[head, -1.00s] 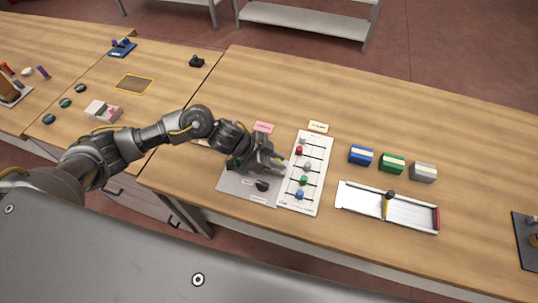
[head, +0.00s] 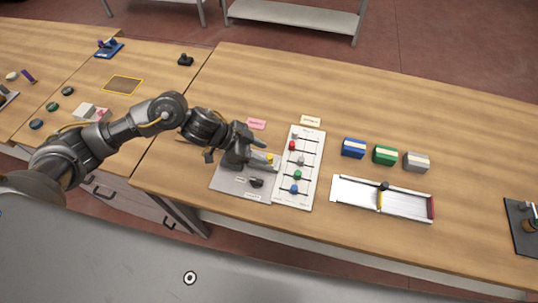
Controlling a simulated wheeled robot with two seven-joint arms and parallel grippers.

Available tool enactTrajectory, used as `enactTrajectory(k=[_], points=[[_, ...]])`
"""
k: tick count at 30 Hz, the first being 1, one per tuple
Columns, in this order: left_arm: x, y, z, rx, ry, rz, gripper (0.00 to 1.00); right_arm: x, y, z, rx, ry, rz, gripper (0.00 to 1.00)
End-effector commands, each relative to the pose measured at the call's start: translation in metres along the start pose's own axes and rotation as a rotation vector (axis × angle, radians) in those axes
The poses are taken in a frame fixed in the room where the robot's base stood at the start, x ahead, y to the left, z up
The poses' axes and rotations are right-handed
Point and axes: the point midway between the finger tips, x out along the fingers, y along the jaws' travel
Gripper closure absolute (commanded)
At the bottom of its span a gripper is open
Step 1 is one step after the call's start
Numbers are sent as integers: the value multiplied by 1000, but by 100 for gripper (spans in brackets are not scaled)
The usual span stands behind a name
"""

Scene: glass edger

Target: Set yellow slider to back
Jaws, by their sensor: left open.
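A small yellow knob (head: 270,158) shows at the fingertips of my left gripper (head: 264,163), by the right edge of a grey plate (head: 230,187). The fingers partly hide it, and I cannot tell whether they touch it. The left gripper is open, low over the plate, and its hand covers the plate's back part. A white slider board (head: 286,197) lies just right of the plate, with red (head: 292,145), grey (head: 301,160), green (head: 297,175) and blue (head: 295,189) knobs on dark lines. My right gripper is not in view.
A black knob (head: 257,183) sits on the grey plate. A metal rail tray (head: 350,190) with a yellow bar (head: 379,201) lies to the right. Blue (head: 353,148), green (head: 385,155) and grey (head: 417,161) blocks stand behind it. The table behind them is clear.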

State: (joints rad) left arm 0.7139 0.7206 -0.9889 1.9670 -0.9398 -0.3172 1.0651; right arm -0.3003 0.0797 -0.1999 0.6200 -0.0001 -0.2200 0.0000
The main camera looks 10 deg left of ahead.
Motion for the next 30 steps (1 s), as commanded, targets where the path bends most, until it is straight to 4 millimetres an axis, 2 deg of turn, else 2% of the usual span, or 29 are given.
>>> enactTrajectory(k=[3, 10, 15, 30], points=[[-24, -1, 1, 2, -1, -2, 60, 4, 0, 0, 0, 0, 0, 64], [-52, 0, 0, 1, 0, 0, 60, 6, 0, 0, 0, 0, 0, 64], [-58, 0, 0, 1, 0, 1, 60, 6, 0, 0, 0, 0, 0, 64], [-55, 2, -2, 2, 6, -1, 60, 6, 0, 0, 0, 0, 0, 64]])
